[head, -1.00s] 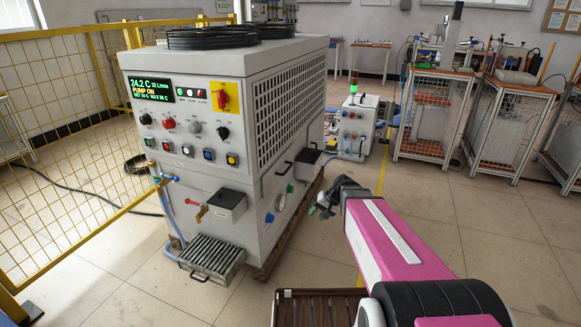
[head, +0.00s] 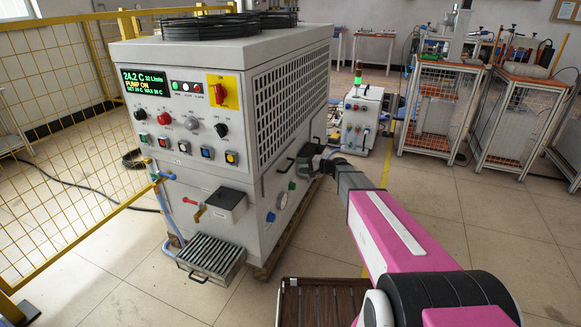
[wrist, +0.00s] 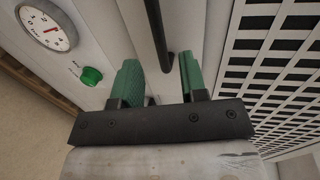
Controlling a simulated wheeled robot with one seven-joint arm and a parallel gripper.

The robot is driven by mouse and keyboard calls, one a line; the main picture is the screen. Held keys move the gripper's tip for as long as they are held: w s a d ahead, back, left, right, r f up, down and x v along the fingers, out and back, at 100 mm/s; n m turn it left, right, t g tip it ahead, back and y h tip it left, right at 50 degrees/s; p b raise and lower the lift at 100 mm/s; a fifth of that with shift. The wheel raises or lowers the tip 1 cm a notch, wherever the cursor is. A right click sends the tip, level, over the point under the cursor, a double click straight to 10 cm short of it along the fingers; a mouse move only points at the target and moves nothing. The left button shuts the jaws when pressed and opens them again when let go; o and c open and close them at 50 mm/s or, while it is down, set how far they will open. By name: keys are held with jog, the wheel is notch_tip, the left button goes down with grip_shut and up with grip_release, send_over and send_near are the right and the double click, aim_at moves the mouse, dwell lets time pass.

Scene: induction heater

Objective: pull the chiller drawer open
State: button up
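The chiller (head: 235,140) is a large pale grey cabinet at the centre left of the head view. A black handle (head: 284,167) sits on its right side, above a round gauge (head: 282,201). My gripper (head: 306,160) is up against that side in the head view, where its fingers are hard to make out. In the wrist view my gripper (wrist: 160,76) is open, with a black handle bar (wrist: 156,35) between its green fingers, nearer the right one. No firm grip on the bar shows. The drawer's edges are not clear, so I cannot tell whether it is open.
A green knob (wrist: 92,76) and the gauge (wrist: 48,28) are left of my fingers in the wrist view. A slatted metal tray (head: 210,258) juts low from the chiller's front. A yellow mesh fence (head: 65,150) stands left.

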aim_at(290, 165)
jog(key=shift+x, duration=3.15)
grip_shut()
